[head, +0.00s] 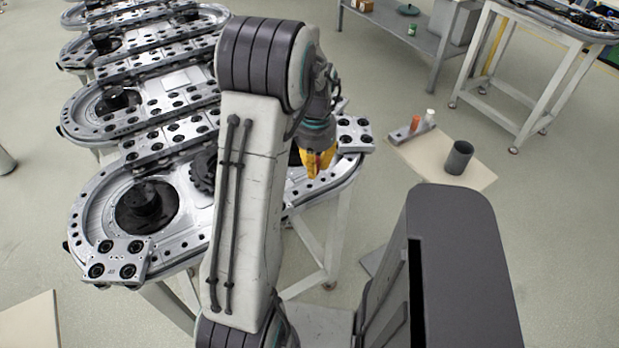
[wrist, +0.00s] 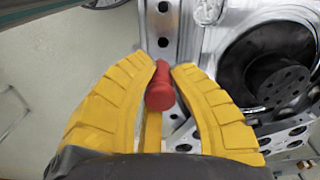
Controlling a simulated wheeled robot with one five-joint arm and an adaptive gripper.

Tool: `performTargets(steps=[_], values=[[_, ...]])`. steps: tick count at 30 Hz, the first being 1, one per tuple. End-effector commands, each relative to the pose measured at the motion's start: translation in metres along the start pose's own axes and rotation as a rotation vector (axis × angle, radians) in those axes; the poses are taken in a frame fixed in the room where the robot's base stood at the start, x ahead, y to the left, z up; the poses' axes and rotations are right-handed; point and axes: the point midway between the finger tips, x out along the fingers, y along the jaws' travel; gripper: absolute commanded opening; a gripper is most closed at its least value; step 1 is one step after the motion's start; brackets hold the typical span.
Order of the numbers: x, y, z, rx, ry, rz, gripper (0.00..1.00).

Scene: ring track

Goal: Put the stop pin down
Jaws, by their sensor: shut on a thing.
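My gripper (wrist: 163,88) has yellow ribbed fingers and is shut on a red stop pin (wrist: 160,88), as the wrist view shows. The pin's rounded red end sits between the fingertips. In the head view my gripper (head: 318,163) points down over the near right part of the metal ring track (head: 90,222). In the wrist view a metal plate with dark holes (wrist: 162,22) lies beyond the pin. I cannot tell whether the pin touches the track.
A dark round hub (wrist: 266,75) is right of the fingers in the wrist view. In the head view, a board (head: 470,178) at right holds a dark cup (head: 459,157) and a small rack (head: 411,130) with an orange and a white item. A grey shelf table (head: 430,45) stands behind.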

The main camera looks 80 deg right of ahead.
Motion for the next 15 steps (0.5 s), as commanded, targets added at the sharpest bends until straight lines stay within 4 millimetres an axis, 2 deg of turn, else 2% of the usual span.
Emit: performTargets(steps=[8,15], values=[[0.009,-0.007,0.01,0.001,-0.001,0.001,0.0],[0.035,-0.006,0.011,0.001,-0.004,0.002,0.0]])
